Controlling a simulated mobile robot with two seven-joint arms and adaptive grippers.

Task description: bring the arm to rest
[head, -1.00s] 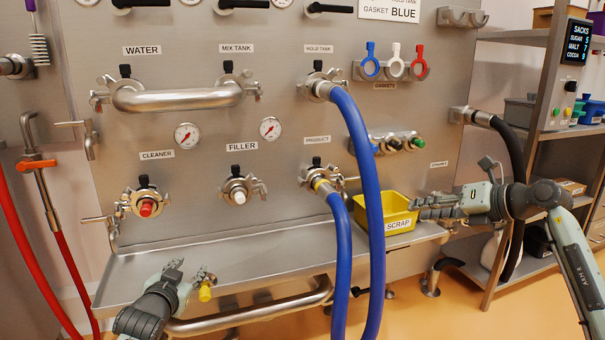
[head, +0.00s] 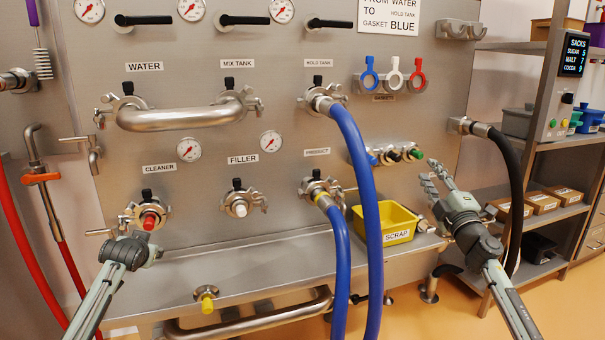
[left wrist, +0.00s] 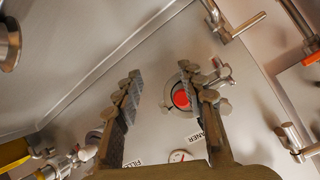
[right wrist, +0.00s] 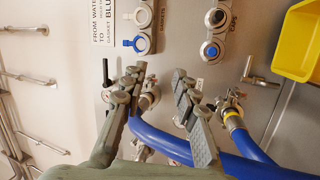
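My right gripper (head: 436,174) is raised in front of the panel, right of the yellow scrap bin. The right wrist view shows its fingers (right wrist: 160,76) apart with nothing held between them; blue hose and fittings lie behind. My left gripper (head: 142,246) is low at the left, in front of the panel just below the CLEANER port (head: 151,218). In the left wrist view its fingers (left wrist: 160,72) are spread and empty. The red-capped port (left wrist: 181,98) shows behind the right-hand finger; I cannot tell the distance. In the head view the left fingertips are mostly hidden.
A blue hose (head: 360,170) loops out from the panel between my arms. The yellow scrap bin (head: 398,238) sits on the ledge (head: 260,262). A black hose (head: 517,170) and shelving (head: 560,215) stand at the right.

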